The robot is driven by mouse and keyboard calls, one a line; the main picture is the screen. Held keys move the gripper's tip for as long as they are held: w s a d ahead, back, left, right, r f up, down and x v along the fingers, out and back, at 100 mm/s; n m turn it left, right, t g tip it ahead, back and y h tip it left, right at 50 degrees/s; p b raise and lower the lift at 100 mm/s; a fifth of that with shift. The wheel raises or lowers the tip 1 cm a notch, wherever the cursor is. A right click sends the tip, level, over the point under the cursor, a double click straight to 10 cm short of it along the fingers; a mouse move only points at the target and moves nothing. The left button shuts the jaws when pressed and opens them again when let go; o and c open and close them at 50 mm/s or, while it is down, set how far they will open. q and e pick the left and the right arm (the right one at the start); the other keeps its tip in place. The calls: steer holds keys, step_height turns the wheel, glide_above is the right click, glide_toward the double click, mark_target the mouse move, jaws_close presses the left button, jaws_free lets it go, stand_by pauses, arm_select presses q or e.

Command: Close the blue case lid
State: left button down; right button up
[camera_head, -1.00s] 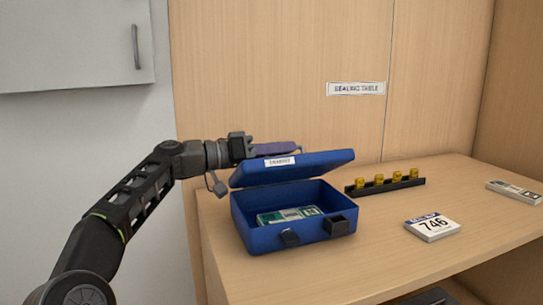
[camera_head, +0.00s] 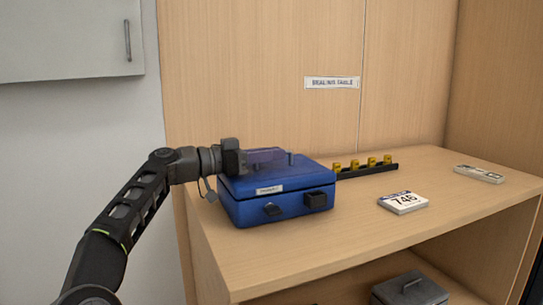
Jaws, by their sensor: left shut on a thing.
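The blue case (camera_head: 270,212) stands on the wooden counter. Its lid (camera_head: 283,178) is down on the body, with no clear gap along the front and the inside hidden. I cannot tell whether the bar touches the lid. My right gripper is not in view.
A black rack with several yellow pieces (camera_head: 364,168) stands right of the case. A grey box (camera_head: 410,289) sits on the lower shelf. The counter's front is clear.

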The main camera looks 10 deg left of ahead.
arm_select(q)
steer(key=shift+d+f, duration=0.1)
steer(key=shift+f, duration=0.05)
steer(key=c, duration=1.5)
jaws_free()
steer(key=shift+s, duration=0.1)
steer(key=v, duration=0.7)
steer(key=shift+s+a+b, duration=0.2)
steer(key=shift+a+b, duration=0.1)
steer(key=shift+a, duration=0.05)
